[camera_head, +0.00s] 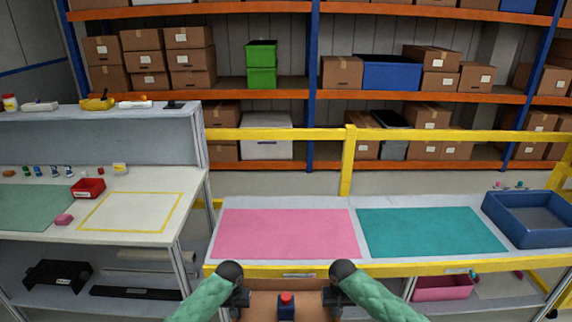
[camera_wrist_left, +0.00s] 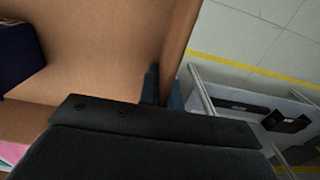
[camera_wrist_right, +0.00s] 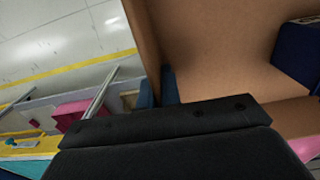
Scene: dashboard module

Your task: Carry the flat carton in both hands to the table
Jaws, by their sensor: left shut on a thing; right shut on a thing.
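The flat brown carton (camera_head: 258,308) is at the bottom edge of the head view, between my two grippers; its near part is cut off. My left gripper (camera_head: 241,300) is shut on its left wall, and the carton fills much of the left wrist view (camera_wrist_left: 105,50). My right gripper (camera_head: 334,298) is shut on its right wall, also seen in the right wrist view (camera_wrist_right: 215,50). A dark blue thing with a red top (camera_head: 287,306) is in the carton. The table (camera_head: 285,203) ahead has a pink mat (camera_head: 287,233) and a teal mat (camera_head: 430,231), both bare.
A blue bin (camera_head: 530,222) stands at the table's right end. A yellow rail (camera_head: 345,160) runs behind. At left, a workbench (camera_head: 150,178) holds a red bin (camera_head: 88,188) and a yellow-outlined square (camera_head: 130,212). A pink bin (camera_head: 443,288) sits under the table. Stocked shelves stand behind.

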